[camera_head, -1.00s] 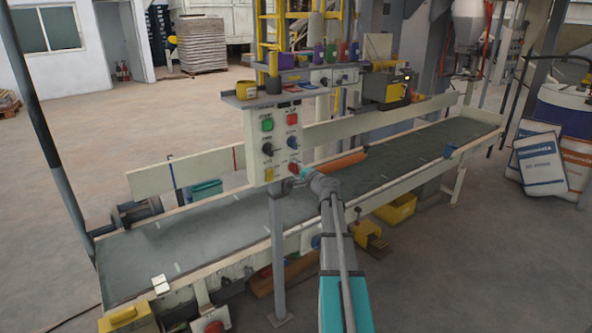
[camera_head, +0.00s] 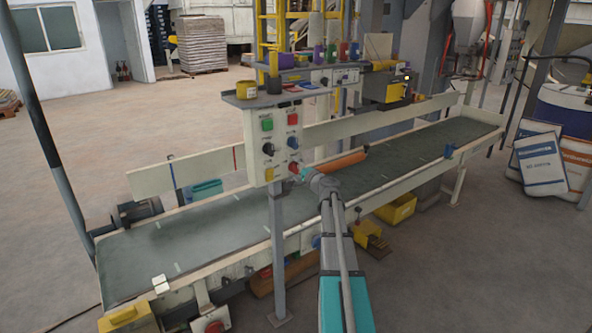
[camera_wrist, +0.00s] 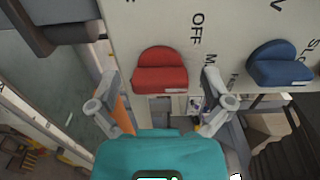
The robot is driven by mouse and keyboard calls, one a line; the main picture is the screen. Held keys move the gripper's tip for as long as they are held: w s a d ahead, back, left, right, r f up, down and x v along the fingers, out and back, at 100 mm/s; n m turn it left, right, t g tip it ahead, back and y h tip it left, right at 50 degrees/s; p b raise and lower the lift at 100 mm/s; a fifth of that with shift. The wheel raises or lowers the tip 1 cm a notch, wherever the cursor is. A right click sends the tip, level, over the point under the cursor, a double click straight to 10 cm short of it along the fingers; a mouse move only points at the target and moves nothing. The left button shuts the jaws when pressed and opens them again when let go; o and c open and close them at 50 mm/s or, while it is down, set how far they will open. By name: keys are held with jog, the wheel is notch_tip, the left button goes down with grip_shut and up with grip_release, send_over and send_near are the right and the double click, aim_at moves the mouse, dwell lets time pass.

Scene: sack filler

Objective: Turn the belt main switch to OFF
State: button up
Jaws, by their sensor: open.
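The red main switch knob (camera_wrist: 160,72) is on a cream control panel, in the upper middle of the wrist view. The panel is turned sideways there, and the word OFF stands to the right of the knob's top. A pale mark shows at the knob's lower edge. In the head view the red knob (camera_head: 294,168) is at the panel's lower right. My gripper (camera_wrist: 160,95) is open, with one finger to each side of the knob and a visible gap to it. In the head view my gripper (camera_head: 304,174) is close in front of the panel's lower right corner.
A blue knob (camera_wrist: 280,64) is beside the red one. The panel (camera_head: 279,130) also carries green and red buttons and a dark knob. A shelf (camera_head: 275,98) with cups juts out above it. The conveyor belt (camera_head: 225,225) runs behind and below, and a grey post stands under the panel.

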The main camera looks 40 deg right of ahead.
jog(key=shift+s, duration=0.1)
jog(key=s, duration=1.1)
jog(key=shift+s, duration=0.4)
jog(key=shift+a, duration=0.1)
jog(key=w+a+f+n+g+y, duration=0.1)
jog(key=a+f+n+g+y, duration=0.3)
jog(key=a, duration=1)
jog(key=a+f+n+g+y, duration=0.2)
jog(key=a+f+n+g, duration=0.3)
jog(key=a, duration=0.8)
jog(key=s+a+f+n+g+h, duration=0.3)
jog(key=s+a+f+n+g, duration=0.15)
jog(key=s+a, duration=0.4)
jog(key=s+a+f+n+g+h, duration=0.3)
jog(key=s+a+f+n+g, duration=0.15)
jog(key=s+a, duration=0.35)
notch_tip(320, 180, up, 17)
jog(key=p, duration=1.7)
jog(key=shift+w+a+f, duration=0.2)
jog(key=shift+w+a, duration=0.05)
jog(key=shift+a, duration=0.15)
